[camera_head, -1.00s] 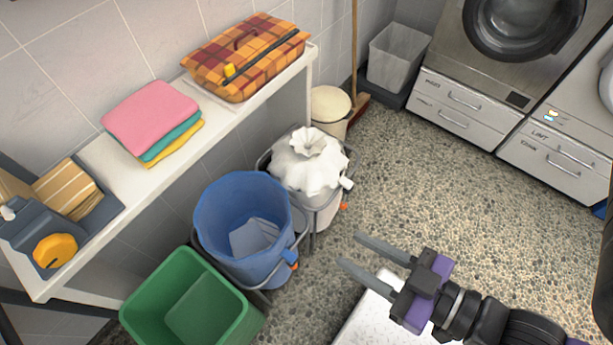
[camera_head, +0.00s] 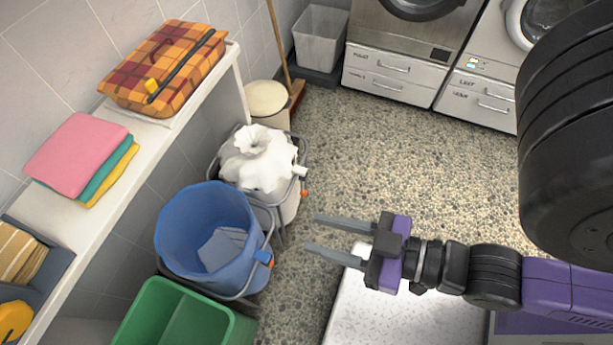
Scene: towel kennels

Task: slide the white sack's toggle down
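The white sack (camera_head: 258,163) sits gathered at its neck in a pale bucket on the floor, left of centre. A small white toggle (camera_head: 300,171) sticks out at the sack's right side, above an orange clip. My gripper (camera_head: 309,233) is to the right of and in front of the sack, pointing left. Its two grey fingers are apart with nothing between them. The fingers are clear of the toggle and the sack. The sack's cord is too small to make out.
A blue bucket (camera_head: 207,236) and a green bin (camera_head: 176,318) stand in front of the sack. A white shelf (camera_head: 150,139) with folded towels (camera_head: 78,155) and a plaid bag (camera_head: 167,66) runs along the left wall. Pebbled floor (camera_head: 410,150) is open towards the washers (camera_head: 396,70).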

